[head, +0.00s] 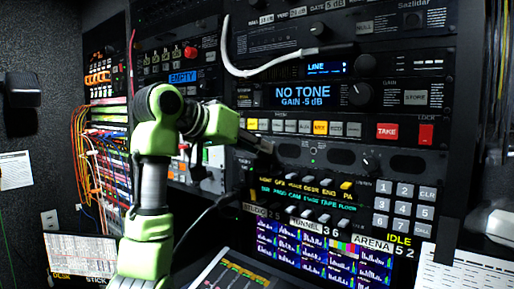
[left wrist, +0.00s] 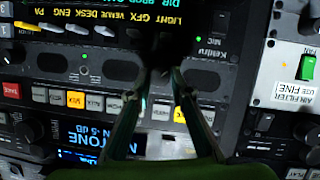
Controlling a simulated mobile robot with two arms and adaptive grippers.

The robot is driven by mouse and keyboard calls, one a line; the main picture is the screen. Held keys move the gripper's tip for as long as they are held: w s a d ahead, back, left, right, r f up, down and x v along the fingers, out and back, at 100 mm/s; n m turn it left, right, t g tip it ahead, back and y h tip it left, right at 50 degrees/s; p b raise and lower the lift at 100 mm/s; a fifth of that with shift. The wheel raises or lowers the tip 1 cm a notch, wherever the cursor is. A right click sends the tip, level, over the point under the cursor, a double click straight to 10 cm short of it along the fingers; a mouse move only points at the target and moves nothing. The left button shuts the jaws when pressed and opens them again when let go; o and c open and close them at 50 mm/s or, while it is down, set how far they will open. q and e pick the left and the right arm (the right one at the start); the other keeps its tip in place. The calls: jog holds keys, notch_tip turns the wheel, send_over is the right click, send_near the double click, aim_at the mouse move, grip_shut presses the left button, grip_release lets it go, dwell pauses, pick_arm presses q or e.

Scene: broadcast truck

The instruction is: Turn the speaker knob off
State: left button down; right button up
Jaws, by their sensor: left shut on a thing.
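The speaker panel (head: 343,156) is a dark strip with oval grilles and a small round jack, below a row of lit buttons. It also shows, upside down, in the left wrist view (left wrist: 120,70). My left gripper (head: 268,154) is at the left part of this strip. In the left wrist view its two dark fingers (left wrist: 158,78) converge on a dark spot on the strip, shut on what appears to be the speaker knob. The knob is hidden by the fingers and shadow, so its pointer cannot be read. My right gripper is not in view.
Above the strip are lit buttons (head: 320,127), a red TAKE button (head: 387,131) and a blue NO TONE display (head: 302,94). A white cable (head: 270,67) hangs across the upper rack. Below are a keypad (head: 402,207) and screens (head: 325,250). Coloured cables (head: 85,150) hang at left.

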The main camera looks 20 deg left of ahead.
pick_arm(q)
jog(key=shift+f, duration=0.25)
jog(key=c, duration=1.8)
grip_release()
jog(key=shift+r, duration=0.1)
jog(key=v, duration=1.2)
